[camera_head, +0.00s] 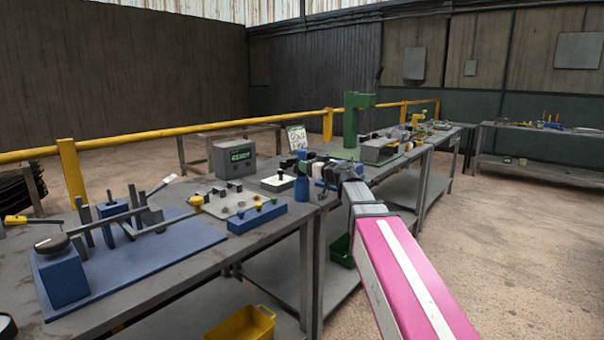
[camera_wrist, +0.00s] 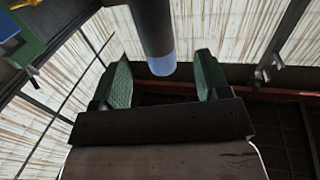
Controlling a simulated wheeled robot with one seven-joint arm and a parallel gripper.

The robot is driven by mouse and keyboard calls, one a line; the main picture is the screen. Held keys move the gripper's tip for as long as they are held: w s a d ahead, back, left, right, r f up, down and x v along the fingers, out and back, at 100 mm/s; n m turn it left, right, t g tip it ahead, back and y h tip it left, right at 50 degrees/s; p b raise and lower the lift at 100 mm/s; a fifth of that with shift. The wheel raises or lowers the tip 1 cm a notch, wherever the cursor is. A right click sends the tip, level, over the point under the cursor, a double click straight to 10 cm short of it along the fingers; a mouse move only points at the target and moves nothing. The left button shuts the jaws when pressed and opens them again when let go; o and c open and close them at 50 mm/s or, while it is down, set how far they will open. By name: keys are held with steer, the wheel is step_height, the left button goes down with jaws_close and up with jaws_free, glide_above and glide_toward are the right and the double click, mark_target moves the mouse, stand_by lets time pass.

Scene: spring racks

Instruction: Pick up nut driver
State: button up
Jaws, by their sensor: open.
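I cannot make out the nut driver with certainty in either view. My gripper (camera_head: 322,170) is at the far end of my arm, over the workbench (camera_head: 285,215), beside a small blue bottle-shaped object (camera_head: 301,190). In the wrist view my gripper (camera_wrist: 155,82) has two green-padded fingers set wide apart. A dark cylinder with a pale blue end (camera_wrist: 152,40) comes down from the top of that view and appears in line with the gap between the fingers. I cannot tell whether it touches them or what it is.
A grey box with a green display (camera_head: 233,158) stands behind a plate of knobs (camera_head: 238,200). A blue bending fixture (camera_head: 150,250) fills the near left bench. A green press (camera_head: 355,125) stands beyond my gripper. A yellow rail (camera_head: 200,132) runs behind. Floor at right is clear.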

steer(key=x, duration=0.8)
steer(key=shift+f, duration=0.25)
steer(key=shift+w+d, duration=0.1)
steer(key=shift+d, duration=0.05)
steer(key=c, duration=1.2)
